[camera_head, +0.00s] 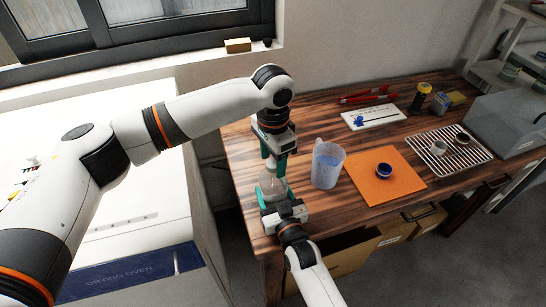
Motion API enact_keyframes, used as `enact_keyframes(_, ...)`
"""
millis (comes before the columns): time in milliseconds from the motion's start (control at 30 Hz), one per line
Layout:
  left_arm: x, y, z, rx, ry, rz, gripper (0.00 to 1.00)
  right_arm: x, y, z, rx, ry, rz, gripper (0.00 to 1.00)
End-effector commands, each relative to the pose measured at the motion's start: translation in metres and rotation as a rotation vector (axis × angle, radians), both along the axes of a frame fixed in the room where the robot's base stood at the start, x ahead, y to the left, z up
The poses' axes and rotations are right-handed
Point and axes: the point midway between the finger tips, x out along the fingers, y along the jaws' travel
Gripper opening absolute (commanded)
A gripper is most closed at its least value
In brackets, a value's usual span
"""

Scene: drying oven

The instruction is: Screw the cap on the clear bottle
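The clear bottle (272,186) stands upright near the left edge of the wooden table. My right gripper (275,196), coming from the near side, has its teal fingers on either side of the bottle's body and appears closed on it. My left gripper (273,162) points down from above, its teal fingers at the bottle's top. The cap cannot be made out there; the fingers and gripper body hide the bottle's mouth, and I cannot tell whether they grip anything. A dark blue, round, cap-like piece (384,170) sits on the orange mat (400,184).
A clear beaker (327,165) with bluish liquid stands just right of the bottle. A white board (373,117) with a blue item, a wire rack (447,152) and a grey bin (506,122) are further right. The white drying oven (130,235) stands left of the table (240,165).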

Motion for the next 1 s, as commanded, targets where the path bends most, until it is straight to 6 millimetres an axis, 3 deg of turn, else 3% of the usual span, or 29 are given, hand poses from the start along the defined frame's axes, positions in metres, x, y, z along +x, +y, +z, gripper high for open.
enact_keyframes(267, 0.001, 0.000, 0.010, -0.001, -0.002, 0.001, 0.56, 0.000, 0.000, 0.000, 0.000, 0.001, 0.000, 0.00)
enact_keyframes(700, 0.001, -0.001, 0.096, -0.002, -0.002, 0.000, 0.56, 0.000, 0.000, 0.000, 0.000, 0.001, 0.000, 0.00)
enact_keyframes(1000, 0.000, 0.000, 0.120, 0.000, 0.000, 0.000, 0.56, 0.000, 0.000, 0.000, 0.000, 0.000, 0.000, 0.00)
